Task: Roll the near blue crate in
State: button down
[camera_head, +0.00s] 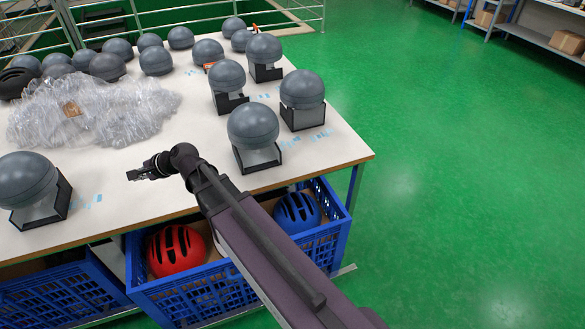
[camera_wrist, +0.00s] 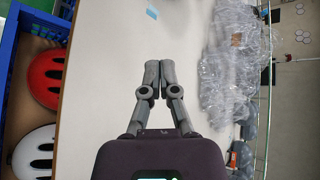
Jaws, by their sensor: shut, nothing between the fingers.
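A blue crate (camera_head: 190,302) sits low under the front edge of the table at its right end and sticks out. It holds a red helmet (camera_head: 176,250) and a blue helmet (camera_head: 297,212); my arm hides its middle. A second blue crate (camera_head: 60,298) is to its left, cut by the picture's edge. In the wrist view a blue crate (camera_wrist: 8,42) with a red helmet and a white helmet (camera_wrist: 36,152) is at the left. My gripper (camera_head: 131,175) is shut and empty above the table top, apart from both crates; its closed fingers show in the wrist view (camera_wrist: 160,66).
The white table (camera_head: 150,195) bears several grey domes on black stands (camera_head: 253,126), loose grey domes and crumpled clear plastic (camera_head: 90,110). Open green floor (camera_head: 460,180) lies to the right. Shelves stand at the back right, and railings at the back left.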

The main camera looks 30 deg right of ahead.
jog(key=s+d+r+n+g+h+p, duration=0.9)
jog(key=s+d+r+n+p, duration=0.75)
jog(key=p, duration=0.75)
jog(key=s+d+f+m+t+h+b, duration=0.1)
jog(key=s+d+f+m+t+b, duration=0.3)
jog(key=d+f+b, duration=1)
jog(key=w+d+f+m+t+h+b, duration=0.15)
jog(key=d+f+m+b, duration=0.55)
jog(key=d+f+b, duration=0.75)
jog(key=s+d+f+m+t+b, duration=0.4)
jog(key=d+f+b, duration=0.55)
jog(key=d, duration=0.75)
jog(key=w+f+m+t+b, duration=0.1)
jog(key=w+f+m+b, duration=0.1)
jog(key=w+f+b, duration=0.3)
jog(key=w+a+f+m+t+b, duration=0.1)
jog(key=w+f+m+b, duration=0.2)
jog(key=w+b, duration=0.3)
jog(key=w+a+f+m+t+b, duration=0.1)
jog(key=w+f+m+b, duration=0.2)
jog(key=b, duration=0.8)
jog(key=shift+w+f+h+b, duration=0.15)
jog(key=shift+w+f+b, duration=0.05)
jog(key=shift+w+f, duration=0.6)
jog(key=shift+w+f+h+b, duration=0.15)
jog(key=shift+w+f, duration=0.45)
jog(key=shift+f, duration=0.4)
